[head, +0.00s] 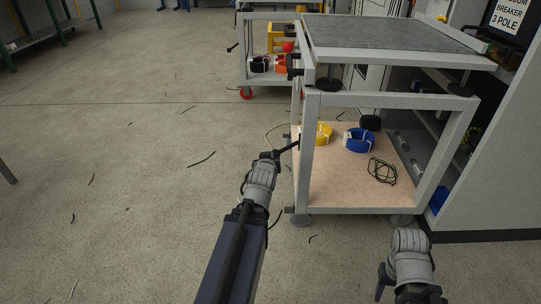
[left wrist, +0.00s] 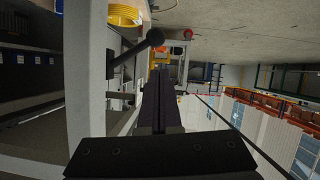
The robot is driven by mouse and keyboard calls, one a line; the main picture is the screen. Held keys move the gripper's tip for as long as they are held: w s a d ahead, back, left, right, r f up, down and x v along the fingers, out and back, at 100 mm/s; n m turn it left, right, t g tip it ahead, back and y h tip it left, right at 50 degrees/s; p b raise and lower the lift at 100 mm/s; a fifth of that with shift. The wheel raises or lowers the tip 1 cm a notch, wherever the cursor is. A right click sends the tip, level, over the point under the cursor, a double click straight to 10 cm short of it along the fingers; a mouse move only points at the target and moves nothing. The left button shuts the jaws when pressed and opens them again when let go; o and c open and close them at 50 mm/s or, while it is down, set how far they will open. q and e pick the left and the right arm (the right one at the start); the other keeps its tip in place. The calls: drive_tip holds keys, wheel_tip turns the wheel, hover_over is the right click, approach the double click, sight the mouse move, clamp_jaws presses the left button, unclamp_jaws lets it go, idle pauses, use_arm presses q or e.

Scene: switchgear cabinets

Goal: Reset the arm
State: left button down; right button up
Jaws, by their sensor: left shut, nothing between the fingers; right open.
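My left arm reaches forward in the middle of the head view. Its small dark gripper (head: 287,148) is beside the near-left post of the grey cart (head: 304,180); I cannot tell if they touch. In the left wrist view its fingers (left wrist: 160,78) are together with nothing between them. The cart's post (left wrist: 84,70) stands close on the left of that view. My right arm is low at the right of the head view, in front of the cart. Its gripper (head: 384,282) shows only partly, as a dark finger at the bottom edge, and is open with nothing seen in it.
The cart's lower shelf holds a yellow coil (head: 323,134), a blue coil (head: 358,140) and tangled dark wire (head: 382,170). A black knob (left wrist: 155,38) is near the left fingers. Another cart (head: 245,60) stands behind. The floor at left is open, with scattered wire scraps.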

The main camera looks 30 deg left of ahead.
idle(0.3)
use_arm(q)
drive_tip(key=s+d+f+m+g+h+p, duration=0.15)
drive_tip(key=d+m+g+h+p, duration=0.45)
drive_tip(key=d, duration=1.2)
drive_tip(key=s+d+r+m+g+y+p, duration=0.1)
drive_tip(key=s+d+r+m+g+p, duration=0.15)
drive_tip(key=s+d+p, duration=0.45)
drive_tip(key=s+d+r+m+g+p, duration=0.2)
drive_tip(key=s+d+m+g+p, duration=0.15)
drive_tip(key=s+d, duration=0.65)
wheel_tip(320, 180, up, 36)
drive_tip(key=p, duration=3.6)
drive_tip(key=shift+w+d+r+n, duration=0.15)
drive_tip(key=shift+w+d+n, duration=0.2)
drive_tip(key=shift+w+n, duration=0.05)
